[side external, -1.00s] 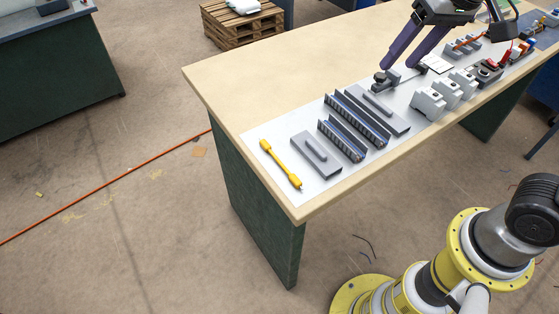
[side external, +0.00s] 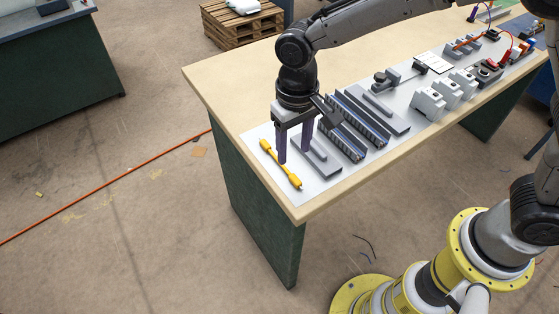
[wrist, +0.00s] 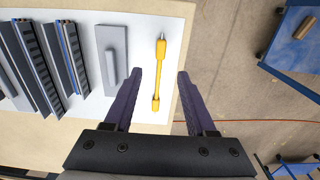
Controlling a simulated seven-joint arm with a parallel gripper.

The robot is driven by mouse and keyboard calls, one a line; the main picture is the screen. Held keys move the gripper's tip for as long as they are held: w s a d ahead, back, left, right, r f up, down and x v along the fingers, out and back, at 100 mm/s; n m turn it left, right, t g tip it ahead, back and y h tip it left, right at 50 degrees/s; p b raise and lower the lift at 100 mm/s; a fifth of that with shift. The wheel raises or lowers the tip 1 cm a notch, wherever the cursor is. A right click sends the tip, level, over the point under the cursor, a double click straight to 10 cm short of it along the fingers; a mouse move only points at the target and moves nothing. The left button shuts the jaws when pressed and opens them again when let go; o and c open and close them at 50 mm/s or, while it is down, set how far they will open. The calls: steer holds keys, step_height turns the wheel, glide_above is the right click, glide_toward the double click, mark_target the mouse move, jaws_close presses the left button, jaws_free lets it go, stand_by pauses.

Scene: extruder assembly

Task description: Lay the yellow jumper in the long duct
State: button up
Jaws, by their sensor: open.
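The yellow jumper (side external: 281,165), a thin bar with thicker ends, lies flat on the white sheet near the table's end. It also shows in the wrist view (wrist: 157,77), upright in the picture and between the fingertips. My gripper (side external: 294,156) points down with its two purple fingers apart and empty, above the jumper. In the wrist view the open fingers (wrist: 159,74) stand on either side of the jumper without visible contact. The long duct (side external: 362,117), grey with slotted walls and blue inside, lies farther right; in the wrist view it is at the left (wrist: 36,66).
A shorter slotted duct (side external: 341,138) lies between the long duct and a grey plate with a raised bar (side external: 318,163). The plate is beside the jumper. A second such plate (side external: 385,110) lies beyond the long duct. White blocks (side external: 428,104) stand farther right.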

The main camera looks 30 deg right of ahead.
mark_target(292, 175)
steer(key=shift+w+f, duration=0.1)
steer(key=shift+f, duration=3.85)
jaws_close()
